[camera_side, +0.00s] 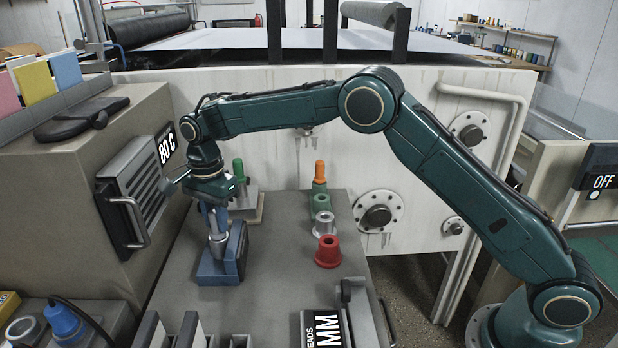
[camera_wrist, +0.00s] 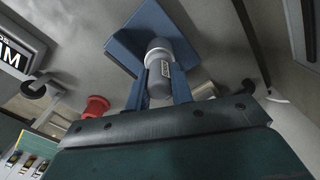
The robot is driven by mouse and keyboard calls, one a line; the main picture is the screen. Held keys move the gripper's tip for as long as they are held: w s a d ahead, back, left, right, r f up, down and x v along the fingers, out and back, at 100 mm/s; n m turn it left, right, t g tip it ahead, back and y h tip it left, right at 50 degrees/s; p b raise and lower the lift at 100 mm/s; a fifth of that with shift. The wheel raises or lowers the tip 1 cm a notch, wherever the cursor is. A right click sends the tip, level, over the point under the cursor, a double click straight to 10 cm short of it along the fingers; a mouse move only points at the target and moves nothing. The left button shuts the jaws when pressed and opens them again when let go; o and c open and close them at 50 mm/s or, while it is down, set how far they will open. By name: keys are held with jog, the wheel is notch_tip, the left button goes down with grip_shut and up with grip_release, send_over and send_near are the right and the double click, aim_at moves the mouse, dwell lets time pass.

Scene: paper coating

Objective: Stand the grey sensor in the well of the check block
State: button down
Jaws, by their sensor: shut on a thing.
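The grey sensor (camera_side: 217,243) is upright between the fingers of my gripper (camera_side: 214,218), directly over the blue check block (camera_side: 216,272). In the wrist view the sensor (camera_wrist: 159,68) is a grey cylinder with a small dark label. The blue fingers of my gripper (camera_wrist: 158,88) are shut on it from both sides. The check block (camera_wrist: 126,42) shows behind the sensor's far end. The lower end of the sensor meets the block's top in the side view. The well is hidden, so I cannot tell how deep the sensor sits.
A red flanged piece (camera_side: 328,252), a grey one (camera_side: 323,224) and a green one (camera_side: 319,204) stand in a row to the right. A grey-brown cabinet (camera_side: 80,185) with a handle stands close on the left. Bench top between block and row is clear.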

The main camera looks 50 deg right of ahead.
jog(key=c, duration=1.1)
grip_release()
jog(key=shift+c, duration=0.2)
jog(key=shift+r, duration=0.15)
notch_tip(320, 180, up, 14)
jog(key=shift+f, duration=0.25)
